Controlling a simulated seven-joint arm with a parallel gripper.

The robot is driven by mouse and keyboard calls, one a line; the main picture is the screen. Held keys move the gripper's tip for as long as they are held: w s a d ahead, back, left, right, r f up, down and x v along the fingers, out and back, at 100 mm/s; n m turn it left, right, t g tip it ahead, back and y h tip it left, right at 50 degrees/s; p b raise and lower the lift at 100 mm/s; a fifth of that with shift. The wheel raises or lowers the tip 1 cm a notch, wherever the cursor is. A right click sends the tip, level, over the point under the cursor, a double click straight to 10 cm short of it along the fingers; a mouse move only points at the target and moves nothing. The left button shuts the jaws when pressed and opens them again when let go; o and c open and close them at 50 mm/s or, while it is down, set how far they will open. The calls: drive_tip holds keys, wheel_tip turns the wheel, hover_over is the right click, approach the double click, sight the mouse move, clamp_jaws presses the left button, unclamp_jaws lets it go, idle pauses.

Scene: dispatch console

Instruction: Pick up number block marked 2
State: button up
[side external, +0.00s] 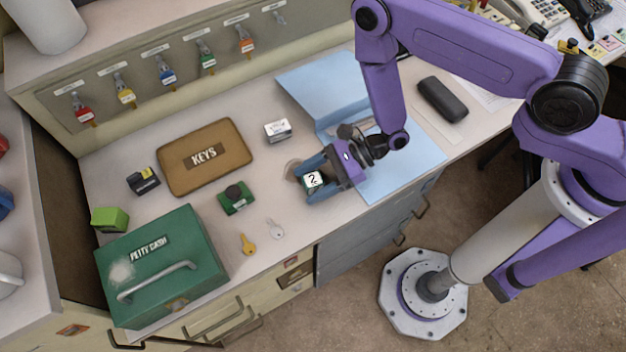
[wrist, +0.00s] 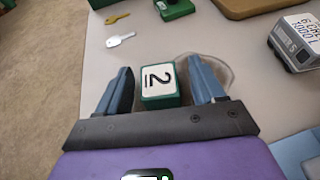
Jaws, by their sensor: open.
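The number block marked 2 (side external: 313,180) is green with a white top face bearing a black 2. In the wrist view the block (wrist: 158,84) sits between the two blue fingers, with a visible gap on each side. My gripper (side external: 309,179) is open around the block at the counter's front part, and its fingers also show in the wrist view (wrist: 163,90). The block's lower part is mostly hidden.
A brown KEYS tray (side external: 240,130), a white-topped box (side external: 278,131) and a green stamp (side external: 236,198) lie left of my gripper. Two loose keys (side external: 248,244) and a green petty cash box (side external: 205,250) are nearer the front-left. A blue folder (side external: 415,160) lies right.

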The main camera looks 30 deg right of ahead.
drive_tip(key=c, duration=1)
drive_tip(key=shift+c, duration=0.2)
drive_tip(key=shift+r, duration=0.15)
